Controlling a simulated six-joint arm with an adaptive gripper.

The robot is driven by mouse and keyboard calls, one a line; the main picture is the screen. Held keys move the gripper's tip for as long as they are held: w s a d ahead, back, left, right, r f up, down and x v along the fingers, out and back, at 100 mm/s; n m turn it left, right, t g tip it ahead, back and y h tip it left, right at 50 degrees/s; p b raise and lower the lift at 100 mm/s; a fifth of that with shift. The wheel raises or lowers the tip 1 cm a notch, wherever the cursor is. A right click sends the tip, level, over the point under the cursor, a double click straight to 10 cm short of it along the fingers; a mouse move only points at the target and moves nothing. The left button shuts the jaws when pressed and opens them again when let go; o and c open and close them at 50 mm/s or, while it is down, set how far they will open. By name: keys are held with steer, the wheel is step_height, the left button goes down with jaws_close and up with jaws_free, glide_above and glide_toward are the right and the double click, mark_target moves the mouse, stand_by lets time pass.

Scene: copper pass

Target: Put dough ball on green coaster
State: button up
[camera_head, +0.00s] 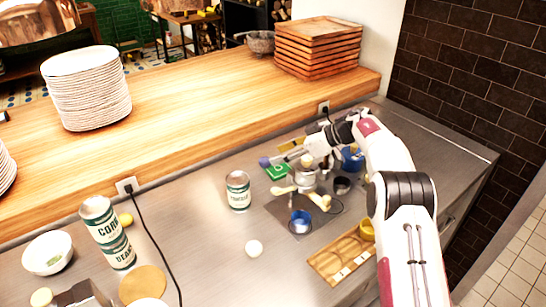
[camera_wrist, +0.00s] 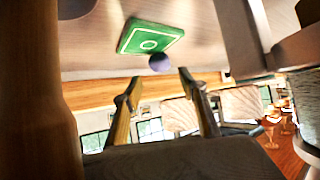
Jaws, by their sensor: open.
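The green coaster (camera_head: 277,172) lies on the steel counter near the wooden ledge. In the wrist view, the green coaster (camera_wrist: 135,40) shows a white ring on its face. My gripper (camera_head: 281,157) is open near the coaster, well apart from the pale ball. A purple ball (camera_head: 264,161) is beside the coaster; in the wrist view the purple ball (camera_wrist: 159,63) shows beyond my open fingertips (camera_wrist: 158,80). Nothing shows between the fingers.
A dark mat (camera_head: 284,207) with cups and yellow pieces lies to the right. A wooden tray (camera_head: 327,262) is at front right. Cans, a bowl (camera_head: 47,254) and a black cable occupy the left.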

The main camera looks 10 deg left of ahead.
steer(key=shift+v, duration=2.5)
steer(key=shift+r, duration=0.1)
